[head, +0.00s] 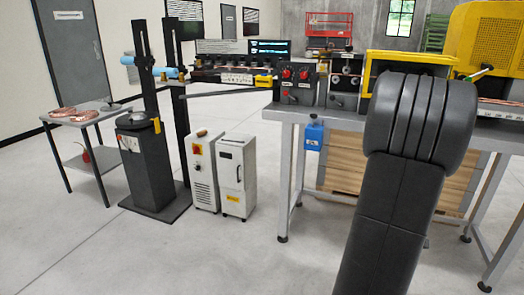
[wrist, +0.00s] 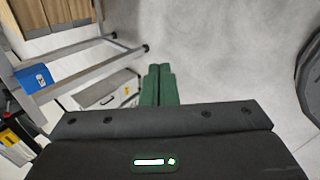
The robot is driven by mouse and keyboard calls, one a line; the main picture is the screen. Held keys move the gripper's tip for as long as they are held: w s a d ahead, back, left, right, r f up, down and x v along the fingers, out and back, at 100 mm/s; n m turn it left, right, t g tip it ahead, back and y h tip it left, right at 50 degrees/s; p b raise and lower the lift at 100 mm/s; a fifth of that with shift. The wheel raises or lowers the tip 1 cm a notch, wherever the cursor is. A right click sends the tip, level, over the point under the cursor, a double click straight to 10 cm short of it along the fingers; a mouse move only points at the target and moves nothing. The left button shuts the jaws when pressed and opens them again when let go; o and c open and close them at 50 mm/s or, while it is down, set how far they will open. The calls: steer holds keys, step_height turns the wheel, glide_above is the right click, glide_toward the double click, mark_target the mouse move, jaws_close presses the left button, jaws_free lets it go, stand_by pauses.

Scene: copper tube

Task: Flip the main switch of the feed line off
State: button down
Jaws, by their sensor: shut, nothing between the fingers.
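A red rotary switch on a yellow plate (head: 196,149) sits on the upper front of the left white cabinet (head: 204,185). It looks like a main switch; its position is too small to read. A panel with red knobs (head: 297,75) stands on the bench; I cannot tell which control belongs to the feed line. My gripper (wrist: 158,70) shows in the wrist view with its green fingers together and empty, pointing over bare floor. In the head view my dark arm hides the gripper. No switch lies between or against the fingers.
The right white cabinet (head: 236,178) stands beside the left one. A blue box (head: 314,135) hangs at the bench (head: 290,112) corner; it also shows in the wrist view (wrist: 32,77). A black post stand (head: 148,170) is left of the cabinets. The floor in front is clear.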

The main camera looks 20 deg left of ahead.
steer(key=w+a+f+n+g+y+b, duration=0.1)
steer(key=a+f+n+g+y+b, duration=0.3)
steer(key=a+f+n+y, duration=0.4)
step_height(320, 180, down, 7)
steer(key=a+n, duration=0.2)
steer(key=n, duration=0.1)
steer(key=shift+a+f+n, duration=0.2)
steer(key=shift+a+n, duration=0.2)
